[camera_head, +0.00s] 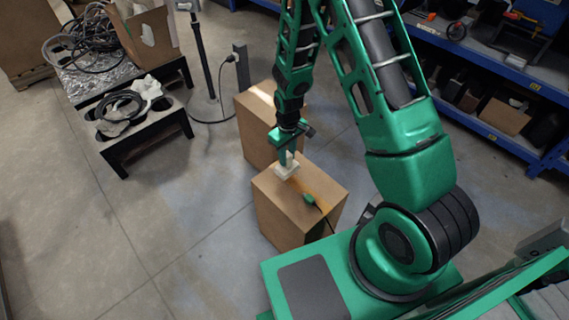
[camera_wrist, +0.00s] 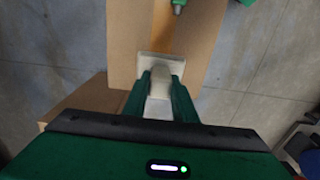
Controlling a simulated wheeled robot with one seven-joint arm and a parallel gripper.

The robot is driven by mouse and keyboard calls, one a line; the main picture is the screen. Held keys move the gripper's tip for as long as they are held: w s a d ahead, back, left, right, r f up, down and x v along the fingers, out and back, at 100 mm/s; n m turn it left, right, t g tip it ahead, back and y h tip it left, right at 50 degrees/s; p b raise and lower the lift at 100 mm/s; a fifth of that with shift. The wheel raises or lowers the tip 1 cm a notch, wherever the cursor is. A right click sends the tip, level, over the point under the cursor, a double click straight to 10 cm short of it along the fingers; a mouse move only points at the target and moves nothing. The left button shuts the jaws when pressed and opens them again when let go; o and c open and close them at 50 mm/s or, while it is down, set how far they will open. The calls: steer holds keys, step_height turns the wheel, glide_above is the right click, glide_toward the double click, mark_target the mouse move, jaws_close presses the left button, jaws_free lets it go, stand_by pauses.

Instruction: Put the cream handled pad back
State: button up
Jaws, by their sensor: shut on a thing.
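The cream handled pad (camera_head: 287,170) is at the top of the front cardboard box (camera_head: 276,214), toward its far corner. I cannot tell whether its base touches the box. My gripper (camera_head: 288,157) is above it, shut on its upright handle. In the wrist view, the pad's flat base (camera_wrist: 161,64) shows beyond the fingertips, with the box top (camera_wrist: 196,52) below it. My green fingers (camera_wrist: 160,88) sit on either side of the cream handle, and part of the handle is hidden between them.
A green-handled tool (camera_head: 309,199) with a dark cable lies on the same box, near an orange-brown strip. A second cardboard box (camera_head: 254,135) stands behind. A black table (camera_head: 118,158) with cables is at left, and blue shelving (camera_head: 488,122) is at right. Floor at lower left is clear.

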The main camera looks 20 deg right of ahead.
steer(key=shift+w+d+f, duration=0.15)
steer(key=shift+f, duration=0.2)
step_height(320, 180, down, 4)
steer(key=shift+r, duration=0.2)
steer(key=o, duration=0.9)
steer(key=shift+r, duration=0.1)
step_height(320, 180, up, 12)
steer(key=shift+f, duration=0.1)
